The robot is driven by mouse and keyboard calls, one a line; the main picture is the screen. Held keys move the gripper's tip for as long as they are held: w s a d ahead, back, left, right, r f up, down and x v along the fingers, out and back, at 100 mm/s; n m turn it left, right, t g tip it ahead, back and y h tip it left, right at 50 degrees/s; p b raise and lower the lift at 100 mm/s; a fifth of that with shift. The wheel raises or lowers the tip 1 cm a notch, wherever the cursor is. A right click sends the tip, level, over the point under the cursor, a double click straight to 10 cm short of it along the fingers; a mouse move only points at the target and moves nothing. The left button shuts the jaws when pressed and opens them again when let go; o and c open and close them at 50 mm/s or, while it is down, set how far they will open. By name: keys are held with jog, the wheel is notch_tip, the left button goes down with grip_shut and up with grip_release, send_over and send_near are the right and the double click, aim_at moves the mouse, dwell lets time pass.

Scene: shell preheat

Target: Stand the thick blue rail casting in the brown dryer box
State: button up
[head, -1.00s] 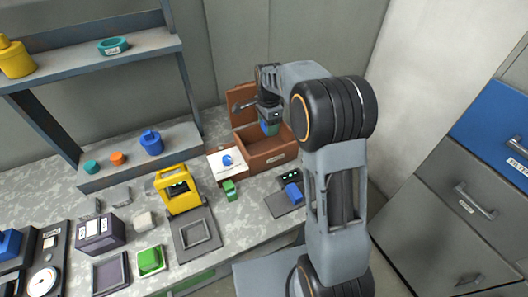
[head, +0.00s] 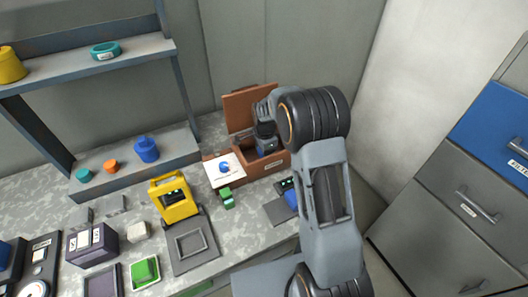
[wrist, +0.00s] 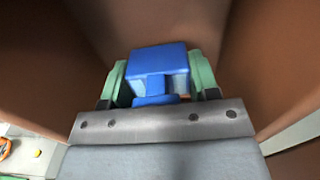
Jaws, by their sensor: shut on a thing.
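The brown dryer box (head: 272,164) stands at the back of the counter with its lid (head: 246,108) raised. My gripper (head: 264,146) reaches down into the box opening. In the wrist view my gripper (wrist: 160,82) has its green fingers on both sides of the blue rail casting (wrist: 158,58), shut on it. The brown walls of the box surround the casting in that view. The casting's lower end is hidden, so I cannot tell whether it touches the box floor. In the head view the casting is mostly hidden by my gripper and the box wall.
A white card with a blue picture (head: 224,170) stands at the box's left front. A green block (head: 226,197) and a yellow frame device (head: 173,198) are nearby. Another blue piece (head: 291,199) lies on a dark plate to the right. The shelf (head: 140,155) stands left.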

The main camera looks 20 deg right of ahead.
jog(key=shift+f, duration=0.15)
jog(key=shift+f, duration=0.15)
jog(key=o, duration=1)
jog(key=shift+o, duration=0.2)
